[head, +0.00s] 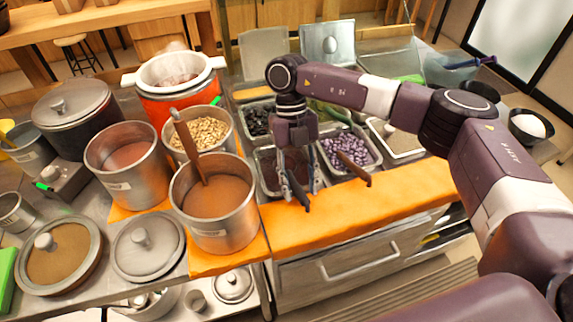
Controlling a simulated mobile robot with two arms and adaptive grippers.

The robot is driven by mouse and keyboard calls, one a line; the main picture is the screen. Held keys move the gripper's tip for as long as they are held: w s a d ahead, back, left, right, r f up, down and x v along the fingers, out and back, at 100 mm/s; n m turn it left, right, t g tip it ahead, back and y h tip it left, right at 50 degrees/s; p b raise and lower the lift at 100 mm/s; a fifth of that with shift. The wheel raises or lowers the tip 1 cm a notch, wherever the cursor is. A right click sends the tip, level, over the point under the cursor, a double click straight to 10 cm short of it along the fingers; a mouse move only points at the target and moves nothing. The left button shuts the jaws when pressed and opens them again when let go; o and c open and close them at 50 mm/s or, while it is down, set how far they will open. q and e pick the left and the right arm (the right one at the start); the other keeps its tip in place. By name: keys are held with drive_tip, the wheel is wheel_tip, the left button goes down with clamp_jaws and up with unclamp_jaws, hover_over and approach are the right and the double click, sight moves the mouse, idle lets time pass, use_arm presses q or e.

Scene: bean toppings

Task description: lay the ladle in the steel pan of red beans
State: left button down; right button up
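The steel pan of red beans (265,190) sits in the counter, left of the pan of purple beans. Its dark reddish contents show around my gripper. My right gripper (299,190) hangs pointing down over this pan. Its two fingers stand apart, one on each side of a dark ladle handle (300,193). The handle slants over the pan's front rim toward the orange counter edge. The ladle's bowl is hidden by the gripper, and I cannot tell whether the fingers touch the handle. My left gripper is not in view.
The purple bean pan (348,150) holds another brown handle (357,170). A tall pot (216,238) with a brown handle stands close left. The orange counter edge (340,212) in front is clear. More pots and lids fill the left side.

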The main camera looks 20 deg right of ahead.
drive_tip(key=v, duration=1.1)
drive_tip(key=shift+w+r, duration=0.15)
drive_tip(key=shift+r, duration=0.2)
